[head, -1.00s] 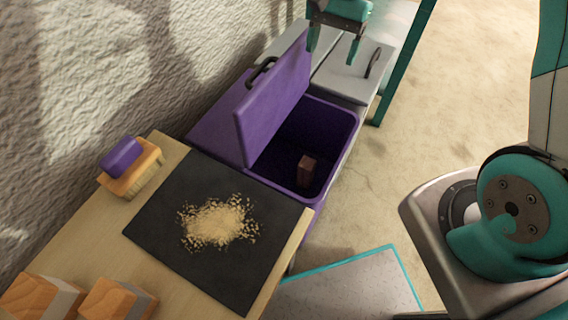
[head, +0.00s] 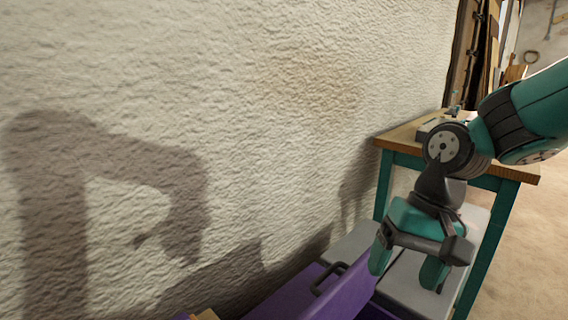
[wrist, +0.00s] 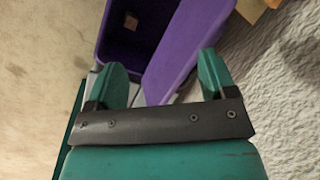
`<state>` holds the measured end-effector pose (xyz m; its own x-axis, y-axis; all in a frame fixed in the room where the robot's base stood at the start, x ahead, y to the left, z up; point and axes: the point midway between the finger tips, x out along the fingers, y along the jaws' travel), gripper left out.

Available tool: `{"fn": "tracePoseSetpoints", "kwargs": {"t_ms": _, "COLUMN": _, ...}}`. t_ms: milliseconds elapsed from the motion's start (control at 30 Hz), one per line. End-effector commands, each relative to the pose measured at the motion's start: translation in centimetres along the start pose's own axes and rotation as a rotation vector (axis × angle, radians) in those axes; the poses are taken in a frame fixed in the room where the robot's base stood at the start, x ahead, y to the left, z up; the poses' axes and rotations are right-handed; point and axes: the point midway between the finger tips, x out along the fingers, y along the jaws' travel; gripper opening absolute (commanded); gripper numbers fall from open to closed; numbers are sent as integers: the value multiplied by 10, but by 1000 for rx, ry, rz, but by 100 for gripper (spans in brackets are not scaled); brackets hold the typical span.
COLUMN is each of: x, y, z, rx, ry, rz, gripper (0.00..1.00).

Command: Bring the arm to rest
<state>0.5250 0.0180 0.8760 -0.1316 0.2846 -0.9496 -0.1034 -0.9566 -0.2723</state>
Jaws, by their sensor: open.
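My gripper (head: 407,268) hangs in the air at the right of the head view, fingers pointing down, open with nothing between them. In the wrist view its two green fingers (wrist: 162,72) stand apart, with the purple bin beyond them. The bin (wrist: 104,52) is open in that view, and a small brown block (wrist: 131,22) lies inside it. Its raised purple lid (wrist: 185,48) shows beside the opening.
A wooden-topped bench with green legs (head: 400,134) stands behind my arm, with small items on top. Grey lids (head: 365,240) lie behind the purple lid. A rough white wall (head: 230,110) fills the left. Open floor (head: 535,235) is at the right.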

Motion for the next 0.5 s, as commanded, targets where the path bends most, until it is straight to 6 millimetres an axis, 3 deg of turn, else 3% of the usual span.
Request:
{"fn": "tracePoseSetpoints", "kwargs": {"t_ms": 33, "x": -5, "y": -8, "z": 23, "rx": -111, "ry": 25, "rz": -8, "gripper": 77}}
{"fn": "tracePoseSetpoints", "kwargs": {"t_ms": 100, "x": -7, "y": -14, "z": 48, "rx": -251, "ry": 53, "rz": -18, "gripper": 77}}
{"fn": "tracePoseSetpoints", "kwargs": {"t_ms": 300, "x": -7, "y": -21, "z": 107, "rx": -584, "ry": 121, "rz": -34, "gripper": 77}}
{"fn": "tracePoseSetpoints", "kwargs": {"t_ms": 400, "x": -4, "y": -22, "z": 133, "rx": -733, "ry": 155, "rz": -38, "gripper": 77}}
{"fn": "tracePoseSetpoints", "kwargs": {"t_ms": 500, "x": -35, "y": -31, "z": 136, "rx": -732, "ry": 151, "rz": -38, "gripper": 77}}
